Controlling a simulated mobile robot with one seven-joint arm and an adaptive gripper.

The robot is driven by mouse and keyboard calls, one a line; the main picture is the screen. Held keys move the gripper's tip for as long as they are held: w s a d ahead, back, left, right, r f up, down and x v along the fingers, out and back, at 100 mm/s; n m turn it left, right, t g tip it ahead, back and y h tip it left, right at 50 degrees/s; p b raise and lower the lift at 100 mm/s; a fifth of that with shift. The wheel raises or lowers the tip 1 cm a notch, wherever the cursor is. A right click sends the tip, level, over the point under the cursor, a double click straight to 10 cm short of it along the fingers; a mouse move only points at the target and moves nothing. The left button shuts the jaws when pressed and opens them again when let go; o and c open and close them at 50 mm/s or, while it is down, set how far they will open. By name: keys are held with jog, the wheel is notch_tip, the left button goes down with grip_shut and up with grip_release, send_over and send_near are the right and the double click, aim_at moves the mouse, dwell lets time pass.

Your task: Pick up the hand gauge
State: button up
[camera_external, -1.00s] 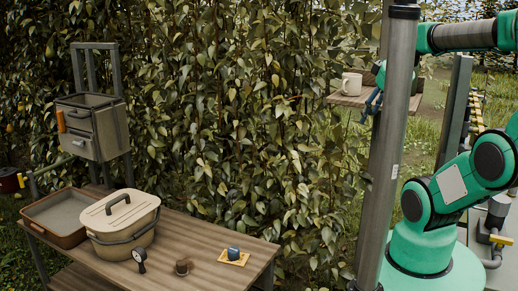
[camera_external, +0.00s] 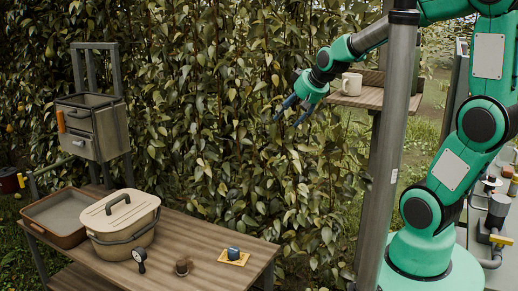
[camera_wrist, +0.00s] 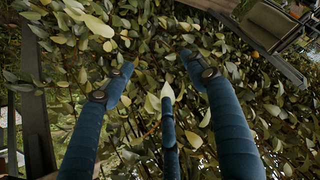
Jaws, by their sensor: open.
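The hand gauge (camera_external: 139,257), a small round dial with a dark rim and a dark handle, is at the front edge of the wooden table, just before the beige lidded tub (camera_external: 124,218). My gripper (camera_external: 286,113) is up in the air before the leafy hedge, well above and to the right of the gauge. Its blue fingers are spread and empty. In the wrist view the fingers (camera_wrist: 160,75) reach toward leaves, with nothing between them. The gauge cannot be made out in the wrist view.
The wooden table (camera_external: 200,233) also bears a brown tray (camera_external: 62,238), a small brown object (camera_external: 183,266) and a blue item (camera_external: 233,253) on a yellow pad. A white mug (camera_external: 351,83) stands on a shelf beside my gripper. A grey post (camera_external: 391,170) stands before my arm.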

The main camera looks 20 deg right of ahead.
jog(key=w+a+f+n+y, duration=0.1)
jog(key=w+a+f, duration=0.35)
jog(key=a, duration=0.45)
jog(key=w+a+f+n+y, duration=0.1)
jog(key=w+a+f, duration=0.2)
jog(key=a+f, duration=0.45)
jog(key=n+t+y+b, duration=0.2)
jog(key=n+y, duration=0.1)
jog(key=y, duration=0.1)
send_near(144, 253)
jog(key=shift+s+d, duration=0.35)
jog(key=shift+s, duration=0.05)
jog(key=shift+w, duration=0.1)
jog(key=shift+b+x, duration=0.95)
jog(key=shift+x, duration=3.3)
jog(key=shift+r, duration=0.1)
